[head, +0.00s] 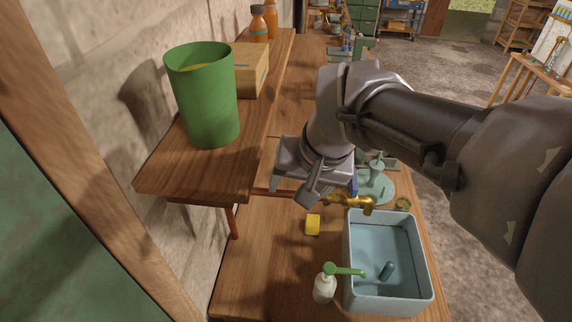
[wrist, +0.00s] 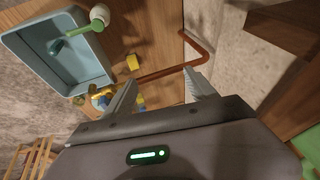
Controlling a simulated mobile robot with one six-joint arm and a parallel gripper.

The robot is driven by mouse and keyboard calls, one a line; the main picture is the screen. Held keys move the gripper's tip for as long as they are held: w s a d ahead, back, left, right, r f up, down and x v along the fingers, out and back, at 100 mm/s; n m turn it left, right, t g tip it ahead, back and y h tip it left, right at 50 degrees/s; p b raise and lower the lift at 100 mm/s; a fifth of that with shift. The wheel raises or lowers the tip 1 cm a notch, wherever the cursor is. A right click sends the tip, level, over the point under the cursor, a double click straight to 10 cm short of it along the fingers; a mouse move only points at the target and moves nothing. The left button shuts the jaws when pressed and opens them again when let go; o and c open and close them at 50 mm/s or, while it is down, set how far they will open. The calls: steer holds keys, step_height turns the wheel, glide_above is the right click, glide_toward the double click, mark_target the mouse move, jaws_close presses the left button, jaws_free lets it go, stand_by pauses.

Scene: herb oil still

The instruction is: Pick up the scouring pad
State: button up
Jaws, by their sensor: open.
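A small yellow block (head: 313,224), possibly the scouring pad, lies on the wooden worktop just left of the blue-grey basin. It also shows in the wrist view (wrist: 133,61), beyond the left finger. A second yellow piece (wrist: 140,100) shows between my fingers in the wrist view, partly covered by the left finger. I cannot tell for certain which one is the pad. My gripper (head: 300,193) is open and empty above the worktop, behind the first block in the head view. Its fingers (wrist: 160,80) stand apart in the wrist view, and my arm hides the worktop behind them.
The basin (head: 348,260) stands right of the block, with a brass tap (head: 350,203) behind it. A white soap bottle with green spout (head: 325,287) stands in front. A raised shelf (head: 180,170) with a green bin (head: 205,100) is at left, with a red-brown bracket (wrist: 170,70) below.

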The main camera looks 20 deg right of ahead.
steer(key=w+d+f+g, duration=0.1)
steer(key=w+d+f, duration=0.25)
steer(key=w, duration=0.25)
steer(key=g+h+b, duration=0.1)
steer(key=g+b, duration=0.1)
steer(key=g, duration=0.2)
glide_above(312, 222)
step_height(312, 222, down, 26)
steer(key=shift+s+f, duration=0.15)
steer(key=shift+f, duration=0.05)
step_height(312, 222, down, 6)
steer(key=shift+d+r+b, duration=0.1)
steer(key=shift+b, duration=0.7)
steer(key=shift+c, duration=1)
steer(key=c, duration=1.2)
step_height(312, 222, up, 10)
steer(key=shift+r+p, duration=0.1)
steer(key=shift+p, duration=1.1)
